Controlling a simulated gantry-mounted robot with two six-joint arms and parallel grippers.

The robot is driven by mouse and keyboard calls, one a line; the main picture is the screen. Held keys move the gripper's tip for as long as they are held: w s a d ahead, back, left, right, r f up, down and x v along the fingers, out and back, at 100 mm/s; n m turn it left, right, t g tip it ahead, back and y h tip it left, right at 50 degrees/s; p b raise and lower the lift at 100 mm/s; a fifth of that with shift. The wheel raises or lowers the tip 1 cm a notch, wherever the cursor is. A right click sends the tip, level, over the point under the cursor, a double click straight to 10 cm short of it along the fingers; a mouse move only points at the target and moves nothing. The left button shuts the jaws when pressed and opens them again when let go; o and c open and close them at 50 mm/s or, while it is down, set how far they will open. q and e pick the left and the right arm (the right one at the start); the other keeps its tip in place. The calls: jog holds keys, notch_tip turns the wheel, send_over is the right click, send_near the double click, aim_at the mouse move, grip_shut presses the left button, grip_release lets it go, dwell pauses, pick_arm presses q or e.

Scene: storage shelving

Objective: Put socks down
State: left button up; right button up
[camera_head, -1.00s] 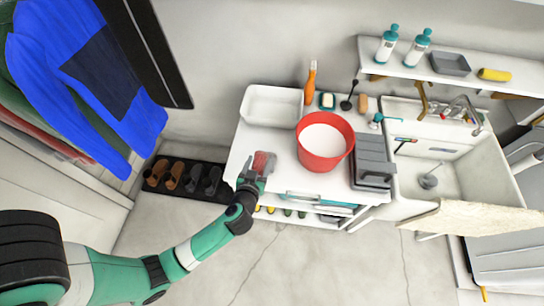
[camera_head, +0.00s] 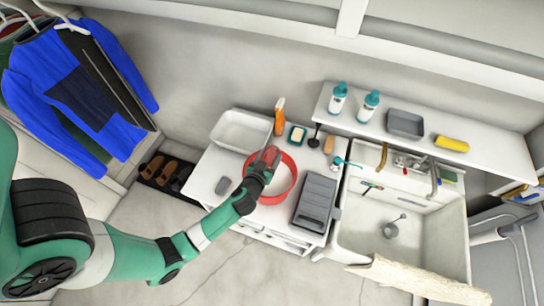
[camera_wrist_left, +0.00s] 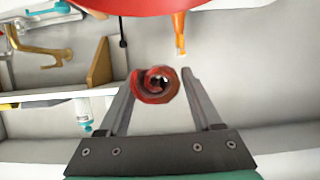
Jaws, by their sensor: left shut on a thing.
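The socks (camera_head: 270,154) are a rolled red bundle, shown end-on as a spiral in the left wrist view (camera_wrist_left: 155,86). My left gripper (camera_head: 266,160) is shut on them, with a finger on each side of the roll. It holds them over the red bucket (camera_head: 285,193) on the white cabinet top, and the arm covers part of the bucket. The bucket's red wall also shows at the top of the left wrist view (camera_wrist_left: 150,5). My right gripper is not in view.
A white basin (camera_head: 240,131), an orange spray bottle (camera_head: 279,116) and a soap dish (camera_head: 298,135) stand behind the bucket. A grey case (camera_head: 315,203) stands close on its right. The sink (camera_head: 385,240) is farther right, below a shelf (camera_head: 440,160).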

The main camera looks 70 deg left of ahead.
aim_at(270, 162)
pick_arm(q)
notch_tip(270, 162, down, 11)
jog(key=b, duration=0.8)
jog(key=shift+b, duration=0.4)
jog(key=o, duration=1.4)
jog(key=shift+r, duration=0.15)
notch_tip(270, 162, up, 7)
jog(key=p, duration=0.6)
